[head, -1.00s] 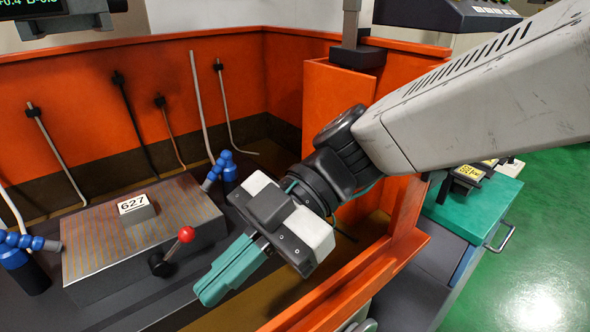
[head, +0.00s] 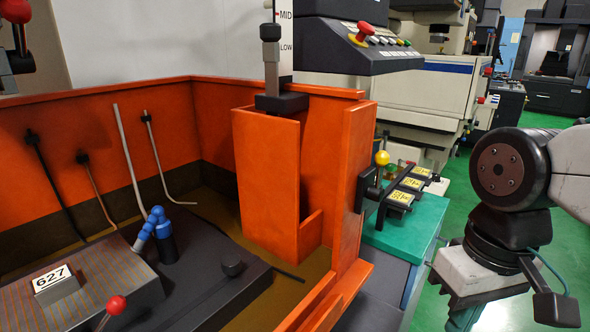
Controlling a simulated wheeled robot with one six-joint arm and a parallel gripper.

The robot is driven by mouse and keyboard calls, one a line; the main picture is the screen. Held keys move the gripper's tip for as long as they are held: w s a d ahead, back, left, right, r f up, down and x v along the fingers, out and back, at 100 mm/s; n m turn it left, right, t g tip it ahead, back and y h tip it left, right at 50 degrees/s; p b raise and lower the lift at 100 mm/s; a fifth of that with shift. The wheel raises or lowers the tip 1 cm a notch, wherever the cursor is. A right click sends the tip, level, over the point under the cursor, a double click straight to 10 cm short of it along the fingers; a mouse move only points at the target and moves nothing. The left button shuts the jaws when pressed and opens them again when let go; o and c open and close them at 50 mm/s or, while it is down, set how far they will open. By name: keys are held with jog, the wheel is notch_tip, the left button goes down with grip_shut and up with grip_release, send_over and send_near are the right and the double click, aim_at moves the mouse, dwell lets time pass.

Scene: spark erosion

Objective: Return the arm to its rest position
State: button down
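My arm comes in from the right edge, and its dark wrist joint (head: 508,178) hangs over the green floor, to the right of the machine tank. My gripper (head: 464,318) points down below the wrist at the bottom edge. Its pale body shows, and a bit of teal finger shows under it. The fingertips are cut off by the frame, so I cannot tell whether it is open or shut. I see nothing held in the part that shows.
The orange tank (head: 270,170) holds a block marked 627 (head: 56,284), a red-knobbed lever (head: 115,305) and a blue hose nozzle (head: 160,228). A teal-topped cabinet (head: 405,235) with yellow-labelled holders stands beside it. A control panel (head: 365,45) overhangs behind. Green floor is open at right.

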jog(key=d, duration=0.2)
jog(key=d+r+m+t, duration=0.1)
jog(key=s+d+m, duration=0.1)
jog(key=d, duration=0.1)
jog(key=shift+d+r+t+h, duration=0.3)
